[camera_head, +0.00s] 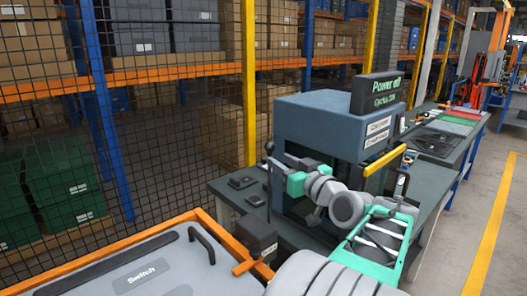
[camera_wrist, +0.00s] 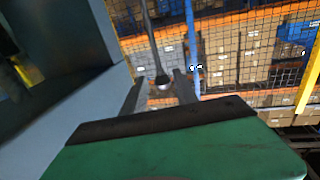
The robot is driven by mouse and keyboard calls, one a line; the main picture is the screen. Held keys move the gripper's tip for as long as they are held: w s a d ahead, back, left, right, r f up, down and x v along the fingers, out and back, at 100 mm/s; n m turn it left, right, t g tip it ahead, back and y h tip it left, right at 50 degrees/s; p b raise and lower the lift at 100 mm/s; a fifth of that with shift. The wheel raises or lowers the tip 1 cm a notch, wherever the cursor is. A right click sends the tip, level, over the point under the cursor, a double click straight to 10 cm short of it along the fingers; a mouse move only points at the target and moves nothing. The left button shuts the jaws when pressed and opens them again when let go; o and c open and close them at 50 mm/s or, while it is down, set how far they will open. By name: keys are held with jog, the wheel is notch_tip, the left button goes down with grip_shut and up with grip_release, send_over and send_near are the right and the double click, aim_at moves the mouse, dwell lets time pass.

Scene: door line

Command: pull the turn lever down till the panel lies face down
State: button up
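My gripper (camera_wrist: 160,92) is open, with its two dark fingers apart on either side of a small round knob. The knob ends a thin dark lever rod (camera_wrist: 150,35) in the wrist view; no finger clearly touches it. In the head view my gripper (camera_head: 272,163) is beside the upright dark rod (camera_head: 268,205), left of the blue-grey machine. A dark box (camera_head: 256,236) stands near the rod's lower end. A grey panel (camera_head: 90,275) marked "Switch" lies in an orange frame at the lower left. I cannot tell whether it is the task's panel.
The blue-grey machine (camera_head: 318,125) stands on a dark bench (camera_head: 222,190), close to my arm. A yellow bar (camera_head: 385,160) is on its right side. A mesh fence (camera_head: 165,120) and shelves stand behind. Open floor (camera_head: 505,220) lies at the right.

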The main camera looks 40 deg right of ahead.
aim_at(271, 155)
jog(key=w, duration=0.2)
jog(key=w+p, duration=0.1)
jog(key=w, duration=0.1)
jog(key=w+d, duration=0.1)
jog(key=w, duration=0.1)
jog(key=shift+w, duration=0.2)
jog(key=shift+c, duration=0.3)
grip_shut()
